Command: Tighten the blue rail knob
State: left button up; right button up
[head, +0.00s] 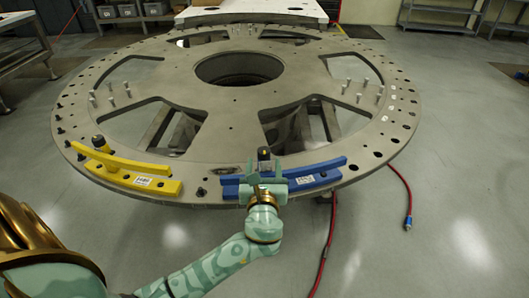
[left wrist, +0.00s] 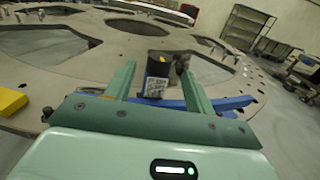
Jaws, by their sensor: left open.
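The blue rail (head: 312,176) lies along the front edge of the large round plate (head: 200,88). Its knob (head: 264,153) is dark with a small yellow mark on top and stands upright at the rail's left part. In the left wrist view the knob (left wrist: 158,68) shows between my fingers, with a white label below it. My left gripper (head: 265,168) is open, its two fingers on either side of the knob. Whether either finger touches it I cannot tell. The blue rail also shows behind the fingers in the left wrist view (left wrist: 232,103). My right gripper is not in view.
A yellow rail (head: 125,170) with a dark knob (head: 99,142) sits on the plate to the left. The plate has large cutouts and several upright pins. A red hose (head: 325,245) hangs to the floor at the right. Open floor lies in front.

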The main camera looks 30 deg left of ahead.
aim_at(264, 156)
pick_arm(q)
jog(key=x, duration=0.6)
jog(key=shift+w+a+b, duration=0.1)
jog(key=shift+w+b, duration=0.05)
jog(key=shift+b, duration=0.2)
jog(key=c, duration=0.9)
